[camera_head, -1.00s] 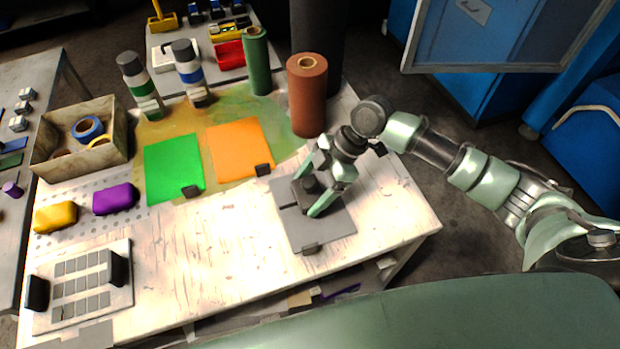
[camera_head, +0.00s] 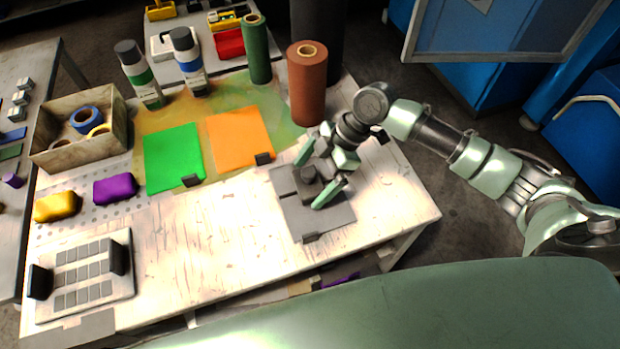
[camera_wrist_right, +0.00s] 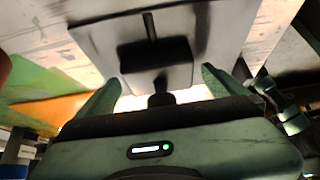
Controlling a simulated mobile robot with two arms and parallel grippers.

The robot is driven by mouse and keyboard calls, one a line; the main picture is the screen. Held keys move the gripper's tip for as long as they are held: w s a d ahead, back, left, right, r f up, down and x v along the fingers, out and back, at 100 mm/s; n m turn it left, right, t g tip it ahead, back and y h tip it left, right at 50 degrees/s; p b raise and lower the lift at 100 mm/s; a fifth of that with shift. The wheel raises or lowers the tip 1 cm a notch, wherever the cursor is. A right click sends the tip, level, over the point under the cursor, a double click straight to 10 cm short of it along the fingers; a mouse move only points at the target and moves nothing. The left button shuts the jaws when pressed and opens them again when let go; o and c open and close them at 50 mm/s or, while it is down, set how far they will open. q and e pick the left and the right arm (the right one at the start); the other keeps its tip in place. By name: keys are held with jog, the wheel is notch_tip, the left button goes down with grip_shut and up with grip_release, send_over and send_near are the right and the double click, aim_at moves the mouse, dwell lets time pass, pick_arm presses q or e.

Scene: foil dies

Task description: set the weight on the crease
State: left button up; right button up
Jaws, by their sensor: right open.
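The weight (camera_head: 308,188) is a dark grey block with a round knob on top. It rests on a flat grey sheet (camera_head: 325,216) near the right end of the workbench. The wrist view shows the weight (camera_wrist_right: 155,54) lying across a dark line on the sheet (camera_wrist_right: 95,38), with its knob pointing towards me. My right gripper (camera_head: 316,174) is open, with its green fingers apart on either side of the knob. In the wrist view the right gripper (camera_wrist_right: 160,86) shows clear gaps beside the knob. My left gripper is out of view.
Green (camera_head: 173,158) and orange (camera_head: 240,138) sheets lie left of the grey one, each with a small dark clip. A brown roll (camera_head: 307,90) and a green roll (camera_head: 256,50) stand behind. The bench (camera_head: 200,245) is clear at front centre.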

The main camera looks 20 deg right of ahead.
jog(key=b+v, duration=0.1)
jog(key=v, duration=1)
jog(key=shift+b, duration=0.3)
